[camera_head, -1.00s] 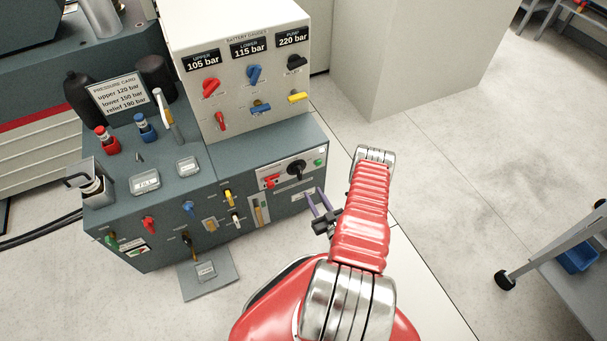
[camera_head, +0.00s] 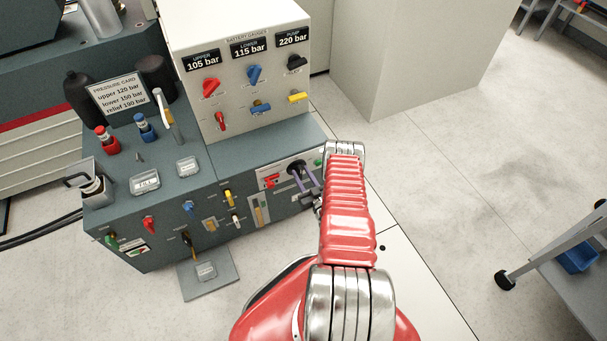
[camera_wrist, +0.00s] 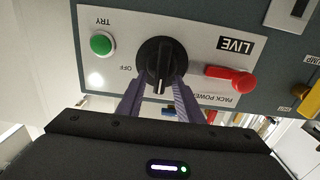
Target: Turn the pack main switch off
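The pack main switch is a black rotary knob (camera_wrist: 161,58) on a white plate marked PACK POWER in the wrist view, where the plate appears upside down. A white mark shows on the knob's lower edge in that view, and OFF is printed to its left. In the head view the knob (camera_head: 296,166) sits on the cabinet's front. My gripper (camera_wrist: 160,88) has its two purple-grey fingers apart, reaching to either side of the knob. I cannot tell whether they touch it. It also shows in the head view (camera_head: 301,178).
A red lever (camera_wrist: 230,80) and a LIVE label sit right of the knob in the wrist view; a green TRY button (camera_wrist: 101,44) sits left. Other valves and switches cover the cabinet (camera_head: 165,215).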

